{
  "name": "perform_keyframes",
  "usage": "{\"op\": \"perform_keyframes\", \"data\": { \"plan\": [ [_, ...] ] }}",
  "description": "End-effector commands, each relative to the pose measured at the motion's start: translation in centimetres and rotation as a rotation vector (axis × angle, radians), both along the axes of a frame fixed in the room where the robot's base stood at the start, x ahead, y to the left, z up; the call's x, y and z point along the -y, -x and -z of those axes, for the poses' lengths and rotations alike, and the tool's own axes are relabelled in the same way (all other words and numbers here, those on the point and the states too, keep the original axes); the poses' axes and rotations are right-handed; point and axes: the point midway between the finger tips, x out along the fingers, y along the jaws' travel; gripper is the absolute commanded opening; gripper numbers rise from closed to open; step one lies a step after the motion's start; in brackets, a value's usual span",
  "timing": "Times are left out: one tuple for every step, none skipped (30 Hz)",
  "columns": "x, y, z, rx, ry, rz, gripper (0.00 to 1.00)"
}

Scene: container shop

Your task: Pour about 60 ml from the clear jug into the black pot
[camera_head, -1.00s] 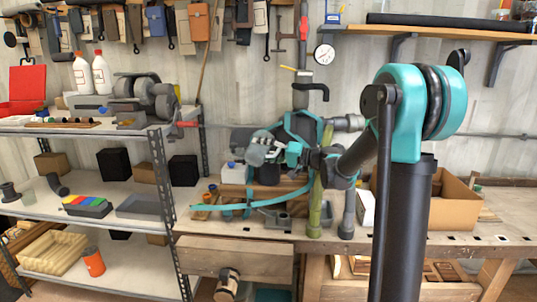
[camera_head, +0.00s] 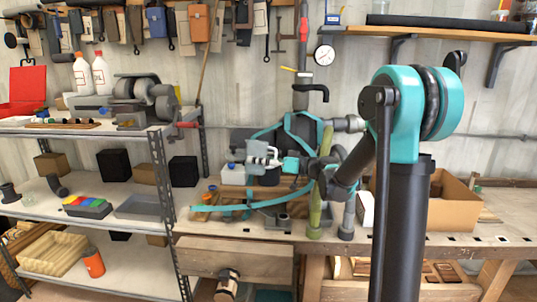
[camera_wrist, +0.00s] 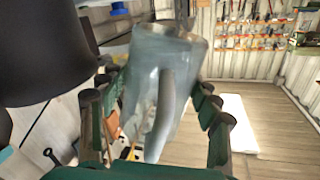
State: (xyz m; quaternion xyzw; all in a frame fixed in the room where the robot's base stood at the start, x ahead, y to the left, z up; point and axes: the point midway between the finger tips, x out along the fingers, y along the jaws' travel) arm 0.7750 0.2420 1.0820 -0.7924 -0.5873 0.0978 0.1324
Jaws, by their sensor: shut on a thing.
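The clear jug (camera_wrist: 146,75) is in the middle of the wrist view, with its handle toward the camera and its body a little tilted. My gripper (camera_wrist: 156,102) is shut on it, with green and dark fingers on both sides. In the head view my gripper (camera_head: 266,160) is above the back part of the bench, and the jug is hard to make out there. A large black rounded shape (camera_wrist: 42,45) fills the upper left of the wrist view, beside the jug. It may be the black pot, but I cannot tell for sure. The liquid level is not clear.
The bench carries a cardboard box (camera_head: 452,203) at the right and a white container (camera_head: 234,174) left of my gripper. A green upright post (camera_head: 315,200) stands close to my arm. A metal shelf rack (camera_head: 158,180) stands at the left.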

Motion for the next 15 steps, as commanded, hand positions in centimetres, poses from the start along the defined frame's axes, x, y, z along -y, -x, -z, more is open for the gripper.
{"op": "perform_keyframes", "data": {
  "plan": [
    [-0.1, 0.2, 0.7, 0.036, 0.011, 0.000, 0.28],
    [-0.1, 0.3, 1.1, 0.059, 0.018, 0.000, 0.28],
    [-0.2, 0.4, 1.6, 0.091, 0.028, 0.000, 0.28],
    [-0.2, 0.5, 1.9, 0.114, 0.034, -0.001, 0.28],
    [-0.3, 0.7, 2.3, 0.138, 0.042, -0.001, 0.28],
    [-0.3, 0.7, 2.7, 0.164, 0.050, 0.000, 0.28],
    [-0.3, 0.8, 3.1, 0.178, 0.054, 0.000, 0.28],
    [-0.3, 0.9, 3.4, 0.192, 0.058, 0.000, 0.28],
    [-0.3, 0.9, 3.8, 0.211, 0.064, 0.000, 0.28],
    [-0.3, 1.0, 4.1, 0.224, 0.068, 0.000, 0.28],
    [-0.4, 1.0, 4.4, 0.237, 0.073, 0.000, 0.28],
    [-0.4, 1.1, 4.7, 0.251, 0.077, 0.000, 0.28],
    [-0.4, 1.1, 5.0, 0.262, 0.081, 0.000, 0.28],
    [-0.4, 1.2, 5.2, 0.272, 0.084, 0.000, 0.28],
    [-0.4, 1.2, 5.4, 0.282, 0.087, 0.001, 0.28]
  ]
}}
